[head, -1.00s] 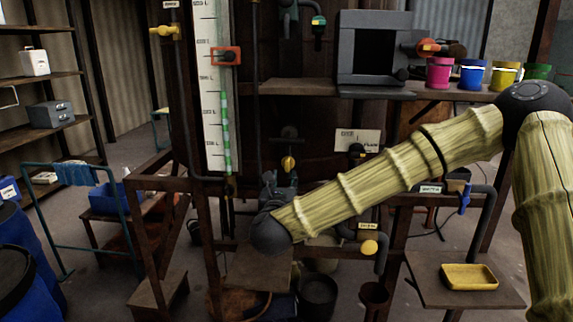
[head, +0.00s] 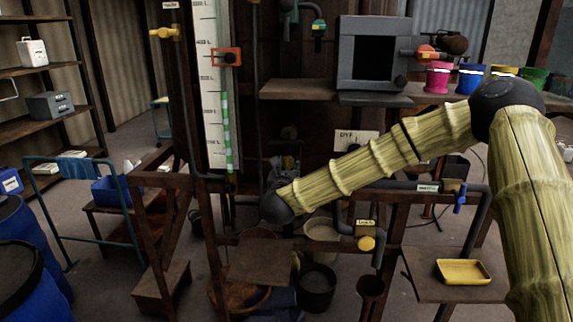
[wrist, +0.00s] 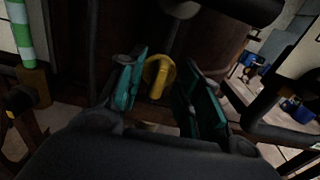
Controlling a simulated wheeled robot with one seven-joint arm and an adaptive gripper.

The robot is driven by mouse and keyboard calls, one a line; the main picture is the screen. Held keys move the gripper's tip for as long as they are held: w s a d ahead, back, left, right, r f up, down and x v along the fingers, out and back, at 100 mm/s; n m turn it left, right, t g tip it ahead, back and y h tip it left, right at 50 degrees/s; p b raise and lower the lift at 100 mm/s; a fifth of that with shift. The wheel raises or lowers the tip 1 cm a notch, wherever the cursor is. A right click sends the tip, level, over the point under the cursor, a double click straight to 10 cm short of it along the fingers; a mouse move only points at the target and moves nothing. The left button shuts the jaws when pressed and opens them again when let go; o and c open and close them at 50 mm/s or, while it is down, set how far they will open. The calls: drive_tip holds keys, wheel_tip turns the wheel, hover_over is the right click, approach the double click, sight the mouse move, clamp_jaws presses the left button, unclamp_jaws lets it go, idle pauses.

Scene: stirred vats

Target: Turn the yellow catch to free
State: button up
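The yellow catch (wrist: 158,76) shows in the wrist view as a rounded yellow handle in front of a dark brown vat wall. My gripper (wrist: 163,88) is open, with one teal-padded finger on each side of the catch. I see dark gaps between the catch and both fingers, more on the right, so it does not look gripped. In the head view my gripper (head: 284,168) is a small dark shape at the end of my arm, in front of the vat, and it hides the catch there.
A dark pipe with a yellow knob (head: 366,243) runs below right of my gripper. A gauge with a red-framed slider (head: 226,57) stands to the left. A shelf (head: 298,90) and a grey box (head: 374,60) are above. A black bucket (head: 316,288) stands below.

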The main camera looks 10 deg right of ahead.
drive_tip(key=shift+c, duration=0.4)
clamp_jaws()
